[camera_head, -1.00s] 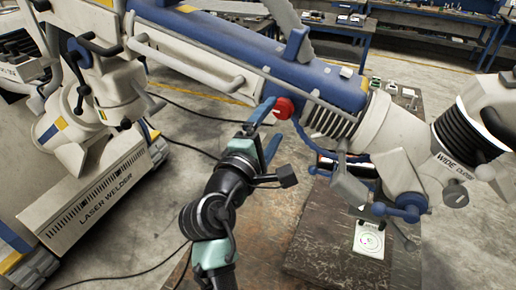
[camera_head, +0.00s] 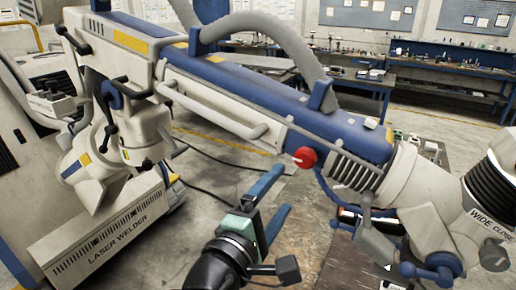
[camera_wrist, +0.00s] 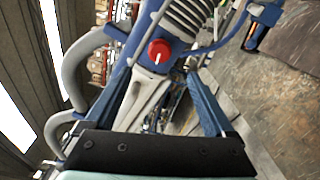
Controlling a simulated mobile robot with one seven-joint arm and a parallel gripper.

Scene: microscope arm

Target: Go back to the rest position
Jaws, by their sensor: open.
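My gripper (camera_head: 277,195) is open and empty in the lower middle of the head view, its two blue fingers spread apart. A red knob (camera_head: 305,158) sits on the side of the blue and white microscope arm (camera_head: 250,93), up and to the right of the fingertips. In the wrist view the red knob (camera_wrist: 159,51) shows beyond and between my two fingers, apart from them. The lower part of my arm runs out of the bottom of the head view.
The laser welder base (camera_head: 105,232) stands at the left. The microscope head (camera_head: 440,225) hangs at the right over a dark table (camera_head: 345,262). Workbenches (camera_head: 450,90) line the back. Bare floor (camera_head: 205,215) lies between welder and gripper. Cables cross the floor.

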